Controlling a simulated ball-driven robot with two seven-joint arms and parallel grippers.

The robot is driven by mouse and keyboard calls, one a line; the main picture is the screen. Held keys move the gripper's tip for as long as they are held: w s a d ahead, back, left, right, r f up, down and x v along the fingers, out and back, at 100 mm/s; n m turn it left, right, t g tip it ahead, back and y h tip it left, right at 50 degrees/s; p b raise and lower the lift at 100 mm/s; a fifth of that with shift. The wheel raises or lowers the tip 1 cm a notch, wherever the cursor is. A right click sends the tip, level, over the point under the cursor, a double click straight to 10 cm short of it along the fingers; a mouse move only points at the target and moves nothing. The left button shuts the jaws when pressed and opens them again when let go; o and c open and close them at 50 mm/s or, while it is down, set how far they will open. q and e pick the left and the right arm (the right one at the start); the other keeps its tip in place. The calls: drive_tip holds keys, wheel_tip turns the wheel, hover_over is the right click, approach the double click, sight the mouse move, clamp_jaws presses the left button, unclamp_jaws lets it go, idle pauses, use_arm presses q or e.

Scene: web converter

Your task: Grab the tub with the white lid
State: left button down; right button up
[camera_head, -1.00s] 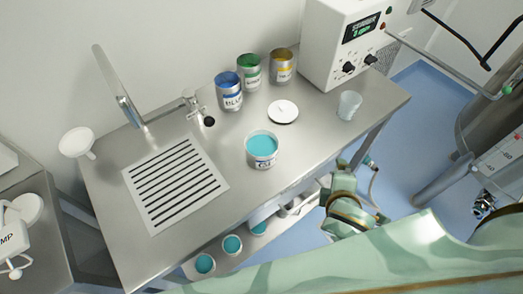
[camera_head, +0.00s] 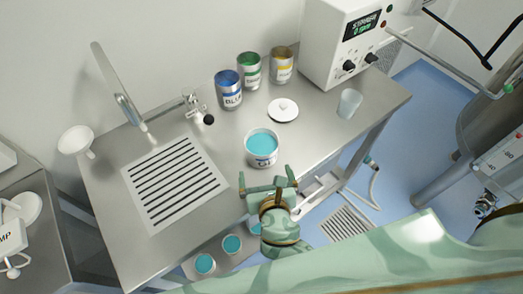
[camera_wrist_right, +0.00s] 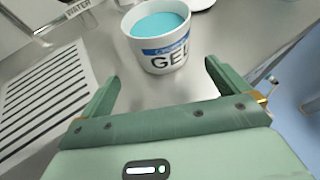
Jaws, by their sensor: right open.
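A white tub (camera_head: 262,149) with teal contents at its top stands upright near the front edge of the steel table. It also shows in the right wrist view (camera_wrist_right: 157,50), with a blue band and the letters GEL. A flat round white lid with a small knob (camera_head: 283,110) lies on the table behind it, off the tub. My right gripper (camera_head: 267,178) is open and empty, just in front of the tub at the table edge. Its two fingers point toward the tub, which lies beyond the fingertips. My left gripper is not in view.
Blue (camera_head: 229,92), green (camera_head: 249,72) and yellow (camera_head: 282,66) labelled cans stand behind. A clear cup (camera_head: 349,103) and a white display box (camera_head: 340,45) are at right. A slotted drain (camera_head: 175,183) and tap (camera_head: 193,104) are at left. More teal-topped tubs (camera_head: 205,264) sit below.

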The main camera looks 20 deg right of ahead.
sight(264, 163)
drive_tip(key=x, duration=0.4)
drive_tip(key=b+x, duration=0.1)
drive_tip(key=x, duration=0.3)
drive_tip(key=shift+w+d, duration=0.2)
drive_tip(key=shift+d, duration=0.05)
drive_tip(key=shift+r, duration=0.1)
drive_tip(key=c, duration=1.1)
drive_tip(key=shift+r, duration=0.1)
drive_tip(key=shift+c, duration=0.2)
